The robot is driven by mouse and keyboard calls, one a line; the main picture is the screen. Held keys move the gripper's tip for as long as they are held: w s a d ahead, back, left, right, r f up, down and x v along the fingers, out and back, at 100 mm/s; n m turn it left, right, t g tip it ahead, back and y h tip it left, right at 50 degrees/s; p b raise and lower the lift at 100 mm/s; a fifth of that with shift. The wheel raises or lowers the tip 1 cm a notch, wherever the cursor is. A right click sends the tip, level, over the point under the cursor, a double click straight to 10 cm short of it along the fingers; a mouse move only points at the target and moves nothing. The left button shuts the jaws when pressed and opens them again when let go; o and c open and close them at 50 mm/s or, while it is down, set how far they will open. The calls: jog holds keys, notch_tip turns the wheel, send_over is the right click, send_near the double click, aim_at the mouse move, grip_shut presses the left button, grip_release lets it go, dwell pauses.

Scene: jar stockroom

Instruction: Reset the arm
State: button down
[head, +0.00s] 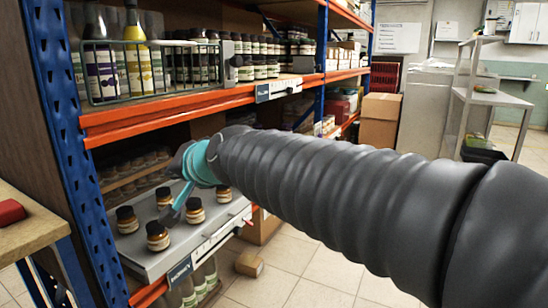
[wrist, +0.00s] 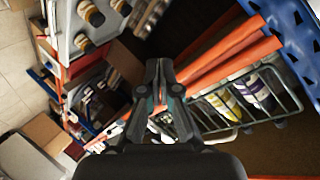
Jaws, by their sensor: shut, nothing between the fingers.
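My gripper (wrist: 162,68) is in the middle of the wrist view with its two fingers together and nothing between them. In the head view my grey, ribbed arm reaches across from the right to the shelf rack, and its end with the teal band (head: 198,165) is in front of the rack, by the pulled-out grey tray (head: 150,268). Several small dark-lidded jars stand on this tray, among them a front jar (head: 157,238). I see no contact between the gripper and a jar.
A wire basket (head: 95,72) with tall bottles stands on the orange-edged shelf (head: 150,112) above the tray; it also shows at right in the wrist view (wrist: 240,100). A blue post (head: 62,120) is at left. Cardboard boxes (head: 380,118) stand farther back.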

jog(key=s+d+f+g+h, duration=0.1)
jog(key=s+d+f+h, duration=0.2)
jog(key=s+d+f, duration=0.3)
jog(key=s+d+f+g+h, duration=0.1)
jog(key=s+d+f+h, duration=0.2)
jog(key=d, duration=1.4)
jog(key=s+d+f+g+h, duration=0.2)
jog(key=s+d+f+h, duration=0.1)
jog(key=s+d+f, duration=0.8)
jog(key=shift+s+d+f+n, duration=0.15)
jog(key=shift+d+f+n, duration=0.15)
jog(key=shift+f, duration=0.65)
